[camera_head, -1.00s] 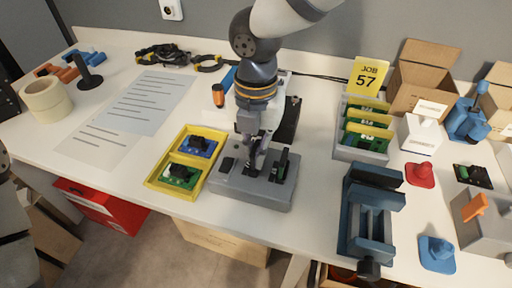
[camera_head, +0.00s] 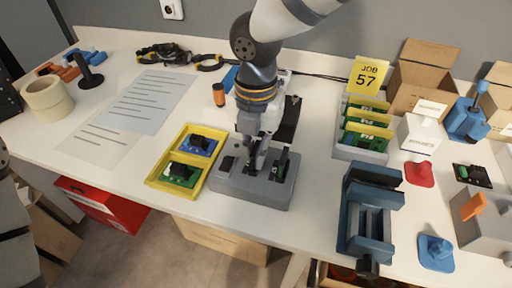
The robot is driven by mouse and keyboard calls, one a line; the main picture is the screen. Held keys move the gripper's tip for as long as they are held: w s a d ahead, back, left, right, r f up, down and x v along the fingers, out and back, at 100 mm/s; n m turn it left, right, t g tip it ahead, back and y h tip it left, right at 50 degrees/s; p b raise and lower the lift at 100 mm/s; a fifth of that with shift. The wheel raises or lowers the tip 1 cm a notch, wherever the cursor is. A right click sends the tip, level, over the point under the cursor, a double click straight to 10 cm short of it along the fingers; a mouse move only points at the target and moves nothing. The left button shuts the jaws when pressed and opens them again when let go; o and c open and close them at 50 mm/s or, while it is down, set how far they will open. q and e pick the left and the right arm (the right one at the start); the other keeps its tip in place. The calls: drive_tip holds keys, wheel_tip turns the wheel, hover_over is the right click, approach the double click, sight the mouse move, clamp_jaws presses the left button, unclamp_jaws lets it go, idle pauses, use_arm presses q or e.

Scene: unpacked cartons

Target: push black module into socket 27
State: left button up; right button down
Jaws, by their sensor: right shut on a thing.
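My right gripper (camera_head: 255,163) points down over the middle of the grey fixture block (camera_head: 250,193). It is shut on the black module, which is mostly hidden by the fingers and sits at or just above the block's top. I cannot tell how deep it sits, and no socket number is readable. A low black block (camera_head: 228,163) stands on the fixture's left part. An upright dark piece with some green (camera_head: 282,165) stands on its right part. My left gripper is not in view.
A yellow tray (camera_head: 151,181) with a blue and a green board lies just left of the fixture. A grey rack (camera_head: 358,154) of green boards with a yellow "JOB 57" card (camera_head: 367,76) stands right. A blue vise (camera_head: 368,220) is front right. Printed sheets (camera_head: 125,110) lie left.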

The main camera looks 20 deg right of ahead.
drive_tip(key=c, duration=1.7)
unclamp_jaws()
drive_tip(key=shift+o, duration=0.2)
